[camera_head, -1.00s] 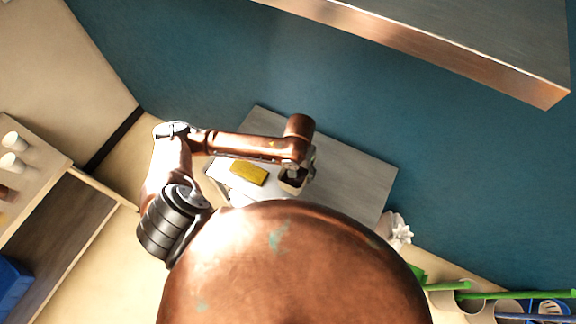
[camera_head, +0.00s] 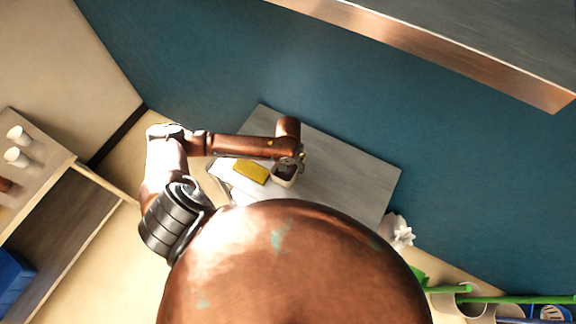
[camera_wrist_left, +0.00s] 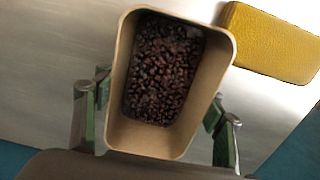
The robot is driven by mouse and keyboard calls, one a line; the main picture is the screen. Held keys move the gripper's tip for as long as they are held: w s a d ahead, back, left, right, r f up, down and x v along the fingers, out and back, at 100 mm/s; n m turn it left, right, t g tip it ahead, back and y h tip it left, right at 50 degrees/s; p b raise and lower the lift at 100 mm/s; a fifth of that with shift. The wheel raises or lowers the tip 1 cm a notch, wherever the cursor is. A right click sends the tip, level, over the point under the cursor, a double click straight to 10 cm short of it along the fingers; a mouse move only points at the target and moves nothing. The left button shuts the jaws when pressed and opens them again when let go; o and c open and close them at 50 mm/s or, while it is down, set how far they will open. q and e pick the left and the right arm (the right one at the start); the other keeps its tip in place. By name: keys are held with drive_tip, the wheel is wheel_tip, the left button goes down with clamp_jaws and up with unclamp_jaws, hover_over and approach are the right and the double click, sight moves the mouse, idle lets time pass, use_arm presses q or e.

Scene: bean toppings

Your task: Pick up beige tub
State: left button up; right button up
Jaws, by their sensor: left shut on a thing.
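The beige tub (camera_wrist_left: 118,80) shows large in the left wrist view, with dark brown beans inside. In the head view the tub (camera_head: 284,181) is small, beside the yellow block. My left gripper (camera_wrist_left: 157,125) has a green-padded finger on each side of the tub and is shut on it. In the head view the left gripper (camera_head: 290,165) is at the tub, and the tub's underside is hidden, so I cannot tell whether it touches the table. My right gripper is not in view.
A yellow block (camera_head: 251,171) lies on the table (camera_head: 345,178) close to the tub. The table's right part is clear. White cups (camera_head: 16,156) stand on a shelf at the left. A white ruffled object (camera_head: 397,232) is beyond the table's right edge.

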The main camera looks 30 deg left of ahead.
use_arm(q)
drive_tip(key=o, duration=1.6)
